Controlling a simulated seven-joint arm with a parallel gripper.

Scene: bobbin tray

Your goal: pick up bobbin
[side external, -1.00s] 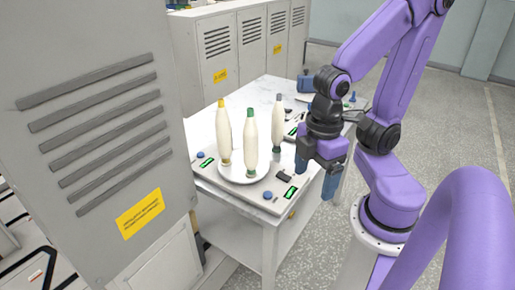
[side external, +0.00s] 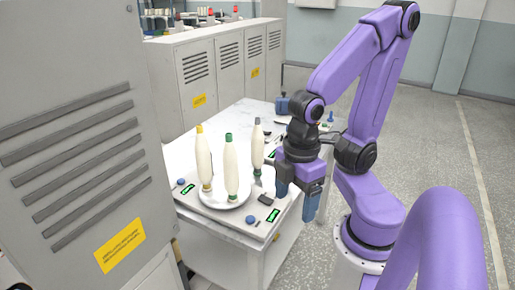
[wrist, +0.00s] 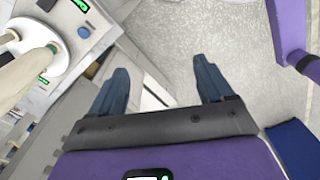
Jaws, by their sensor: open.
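Three cream bobbins stand upright on the table in the side external view. One has a yellow tip (side external: 203,160), one a green tip (side external: 230,168) and one a grey tip (side external: 258,146). The yellow and green ones stand on a white round plate (side external: 240,203); the grey one is behind and right. My gripper (side external: 297,198) is to the right of the bobbins, fingers pointing down, near the table's right edge. In the wrist view my gripper (wrist: 158,85) is open and empty, with floor and table edge beyond.
The white table (side external: 215,225) carries small devices with green displays (side external: 273,215) and blue knobs (side external: 180,183). A large grey cabinet (side external: 75,140) fills the left foreground. Grey lockers (side external: 215,60) stand behind the table. Open floor (side external: 440,140) lies to the right.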

